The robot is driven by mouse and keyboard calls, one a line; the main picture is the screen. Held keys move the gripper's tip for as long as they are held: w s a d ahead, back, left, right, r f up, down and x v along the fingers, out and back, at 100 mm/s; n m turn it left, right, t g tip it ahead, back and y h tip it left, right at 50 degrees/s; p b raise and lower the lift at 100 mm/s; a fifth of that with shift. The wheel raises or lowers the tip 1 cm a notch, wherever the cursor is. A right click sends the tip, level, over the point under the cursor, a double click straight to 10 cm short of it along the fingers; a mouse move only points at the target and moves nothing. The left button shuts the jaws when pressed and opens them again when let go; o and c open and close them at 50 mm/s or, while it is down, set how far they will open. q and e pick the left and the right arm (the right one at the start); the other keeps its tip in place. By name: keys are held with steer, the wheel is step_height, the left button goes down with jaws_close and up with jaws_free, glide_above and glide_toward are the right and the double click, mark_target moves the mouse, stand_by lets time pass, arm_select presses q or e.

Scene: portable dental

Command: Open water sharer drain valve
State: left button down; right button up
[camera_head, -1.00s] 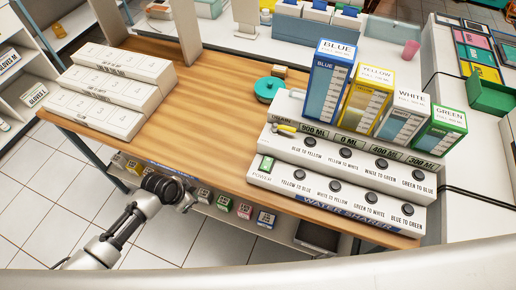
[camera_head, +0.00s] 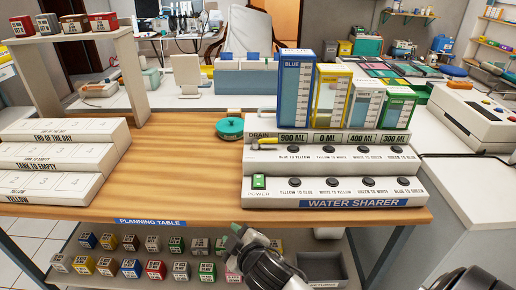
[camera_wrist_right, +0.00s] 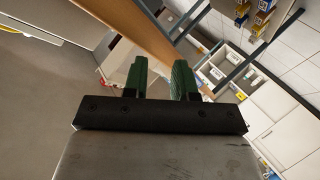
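The water sharer (camera_head: 340,187) is a white two-step unit with black knobs, standing on the wooden table in the head view. The lever lies roughly sideways. My right gripper (camera_head: 238,233) is low at the table's front edge, below and left of the valve and apart from it. Its green fingers (camera_wrist_right: 160,80) stand apart with nothing between them in the right wrist view. My left gripper is out of view.
Blue, yellow, white and green tanks (camera_head: 294,88) stand on the unit's back. A teal round object (camera_head: 230,128) sits left of the valve. White long boxes (camera_head: 60,155) lie at the table's left. The table's middle (camera_head: 180,170) is clear. Small boxes (camera_head: 130,266) fill the shelf below.

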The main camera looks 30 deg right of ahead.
steer(key=w+a+r+n+t+y, duration=0.2)
steer(key=w+a+r+n+y, duration=0.2)
steer(key=r+n+y, duration=0.4)
steer(key=w+a+r+n+t+y, duration=0.2)
steer(key=w+a+r+n+y, duration=0.3)
steer(key=r+n, duration=0.4)
steer(key=n+g+h+b, duration=0.1)
steer(key=n+g+h, duration=1.4)
steer(key=n, duration=0.8)
glide_toward(269, 139)
steer(key=shift+g+y, duration=0.5)
steer(key=f, duration=0.2)
steer(key=w+d+f, duration=0.1)
steer(key=f, duration=0.2)
steer(key=w+d+f, duration=0.1)
steer(key=f, duration=0.2)
steer(key=shift+w+f+b, duration=0.1)
steer(key=shift+f+b, duration=0.05)
steer(key=shift+b, duration=0.2)
